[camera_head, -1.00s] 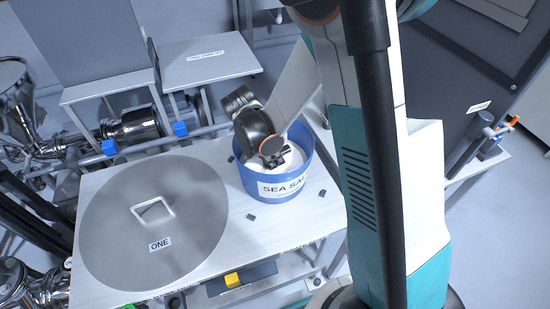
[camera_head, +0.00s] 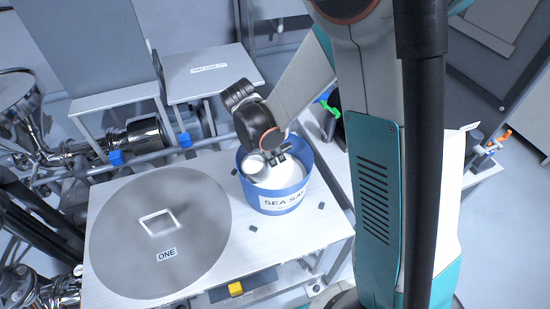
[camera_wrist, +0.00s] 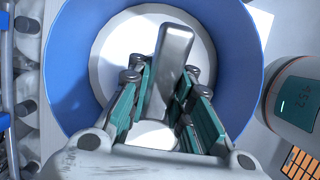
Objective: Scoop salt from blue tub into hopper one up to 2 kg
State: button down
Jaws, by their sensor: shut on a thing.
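The blue tub (camera_head: 283,203), labelled SEA SALT, stands on the white bench and holds white salt (camera_head: 278,177); it also shows in the wrist view (camera_wrist: 75,70). My gripper (camera_head: 275,156) is over the tub's opening. In the wrist view my gripper (camera_wrist: 165,88) is shut on the grey metal handle of a scoop (camera_wrist: 173,55). The scoop's round metal bowl (camera_head: 256,166) shows at the tub's left inside; what it holds cannot be told.
A green-topped dark item (camera_head: 330,112) is behind the tub. Blue-fitted pipes (camera_head: 184,139) run behind the bench. A yellow button (camera_head: 236,289) is at the front.

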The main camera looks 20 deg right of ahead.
jog(key=shift+r+p, duration=3.7)
jog(key=shift+r, duration=2.3)
